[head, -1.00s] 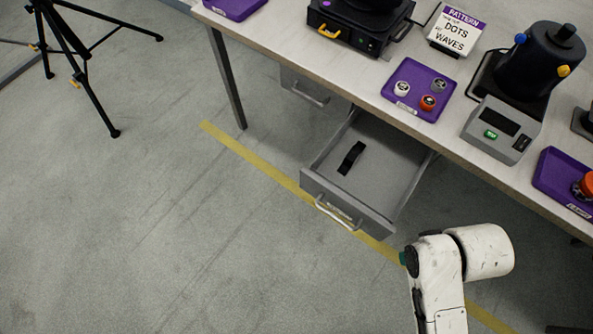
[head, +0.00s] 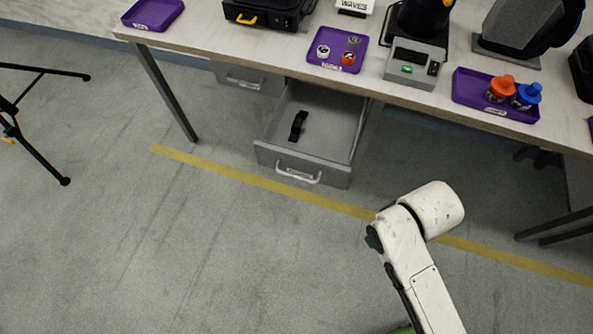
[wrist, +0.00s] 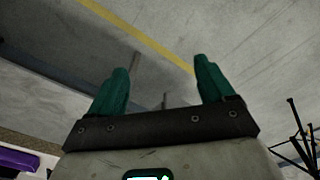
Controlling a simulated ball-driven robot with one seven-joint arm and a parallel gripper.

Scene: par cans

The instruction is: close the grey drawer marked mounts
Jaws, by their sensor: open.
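The grey drawer (head: 303,166) under the workbench is pulled out in the head view. It has a pale handle and a label on its front, too small to read. A black strap-like item (head: 298,126) lies inside it. My gripper (wrist: 160,88) shows in the wrist view with its two green fingers apart and nothing between them. In the head view my white arm is in front of the drawer and to its right, apart from it, and the fingers are mostly hidden there. I cannot make out the drawer in the wrist view.
A second grey drawer (head: 247,79) to the left appears shut. The workbench (head: 207,37) carries purple trays (head: 336,49) and several stage lights. A black tripod (head: 22,125) stands at the left. A yellow line (head: 262,183) crosses the floor, which is clear before the drawer.

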